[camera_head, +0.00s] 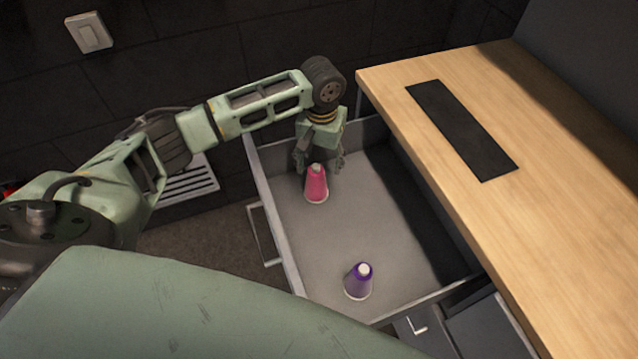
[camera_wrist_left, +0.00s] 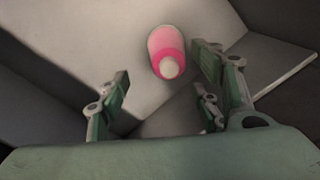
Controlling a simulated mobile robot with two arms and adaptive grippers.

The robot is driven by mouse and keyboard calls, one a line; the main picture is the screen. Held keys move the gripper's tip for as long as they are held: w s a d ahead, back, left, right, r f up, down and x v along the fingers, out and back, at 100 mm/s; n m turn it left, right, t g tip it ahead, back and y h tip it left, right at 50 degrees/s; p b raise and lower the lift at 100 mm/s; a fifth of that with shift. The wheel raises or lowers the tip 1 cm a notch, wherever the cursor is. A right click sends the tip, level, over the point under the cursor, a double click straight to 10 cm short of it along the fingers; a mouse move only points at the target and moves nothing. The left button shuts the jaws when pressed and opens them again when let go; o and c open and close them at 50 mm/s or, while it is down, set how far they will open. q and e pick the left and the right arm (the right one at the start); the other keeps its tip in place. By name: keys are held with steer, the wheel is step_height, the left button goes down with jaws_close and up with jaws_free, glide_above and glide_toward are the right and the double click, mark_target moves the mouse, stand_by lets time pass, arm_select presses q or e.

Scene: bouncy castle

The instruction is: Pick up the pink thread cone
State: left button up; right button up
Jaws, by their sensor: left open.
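The pink thread cone (camera_head: 316,184) stands upright in the open drawer (camera_head: 335,225), toward its far end. My left gripper (camera_head: 320,163) reaches down into the drawer just behind the cone in the head view. In the left wrist view the left gripper (camera_wrist_left: 160,95) has its fingers spread apart. The pink cone (camera_wrist_left: 167,50) shows ahead of the fingers, closer to the right finger, with its pale top toward the camera. Nothing is held between the fingers. Whether a finger touches the cone I cannot tell. My right gripper is not in view.
A purple thread cone (camera_head: 359,281) stands at the near end of the drawer. The drawer's walls enclose my left gripper. A wooden countertop (camera_head: 540,150) with a black inset strip (camera_head: 462,130) lies to the right. The drawer's middle floor is clear.

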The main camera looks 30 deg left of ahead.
mark_target(318, 178)
arm_select(q)
steer(key=f, duration=0.7)
steer(key=shift+s+a, duration=0.3)
steer(key=shift+s, duration=0.1)
steer(key=shift+c, duration=0.4)
steer(key=c, duration=1.3)
